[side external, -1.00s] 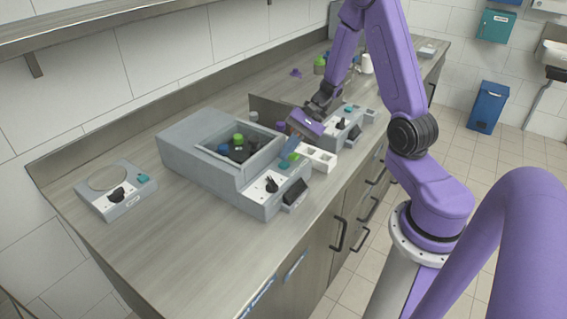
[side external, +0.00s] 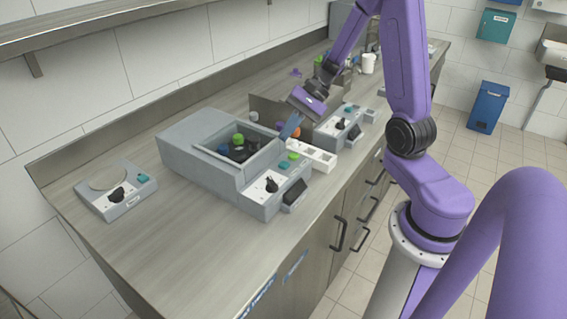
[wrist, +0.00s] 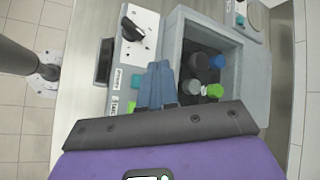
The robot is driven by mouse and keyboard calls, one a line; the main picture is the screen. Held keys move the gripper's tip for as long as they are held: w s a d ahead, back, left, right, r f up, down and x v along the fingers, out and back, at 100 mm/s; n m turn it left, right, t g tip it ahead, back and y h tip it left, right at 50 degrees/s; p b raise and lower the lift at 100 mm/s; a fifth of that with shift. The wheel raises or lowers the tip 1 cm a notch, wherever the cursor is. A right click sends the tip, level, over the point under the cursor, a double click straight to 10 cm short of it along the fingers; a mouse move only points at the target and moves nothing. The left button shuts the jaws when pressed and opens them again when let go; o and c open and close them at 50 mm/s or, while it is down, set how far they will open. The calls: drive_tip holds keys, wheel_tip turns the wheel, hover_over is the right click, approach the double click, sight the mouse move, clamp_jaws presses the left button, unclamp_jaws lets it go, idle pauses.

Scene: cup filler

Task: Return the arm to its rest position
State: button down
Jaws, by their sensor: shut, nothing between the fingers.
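My gripper (side external: 290,124) has a purple body and blue-grey fingers. In the side view it is above the counter, just right of the grey machine (side external: 185,150) with the open well, and touches nothing that I can make out. In the wrist view my gripper (wrist: 157,72) has its fingers close together with nothing between them. The machine's well (wrist: 238,60) lies to the right of the fingers there and holds several bottles with dark, blue and green caps.
A white rack (side external: 318,158) stands beside the machine, with a second grey box (side external: 338,130) behind it. A small scale-like device (side external: 112,192) sits at the left. A white cup (side external: 368,63) stands farther back. The front strip of the counter (side external: 210,255) is clear.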

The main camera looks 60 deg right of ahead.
drive_tip(key=s+a+r+n+g+h, duration=0.1)
drive_tip(key=s+a+n+h, duration=0.3)
drive_tip(key=s+n, duration=0.7)
drive_tip(key=s+a+r+n+g+h, duration=0.1)
drive_tip(key=s+a+r+n+h, duration=0.2)
drive_tip(key=s+a+n, duration=0.4)
drive_tip(key=s+n+h, duration=0.1)
drive_tip(key=s+n, duration=0.3)
drive_tip(key=n, duration=0.3)
drive_tip(key=shift+s+a+g, duration=0.15)
drive_tip(key=shift+a+g, duration=0.15)
drive_tip(key=shift+a, duration=0.05)
drive_tip(key=c, duration=1.8)
unclamp_jaws()
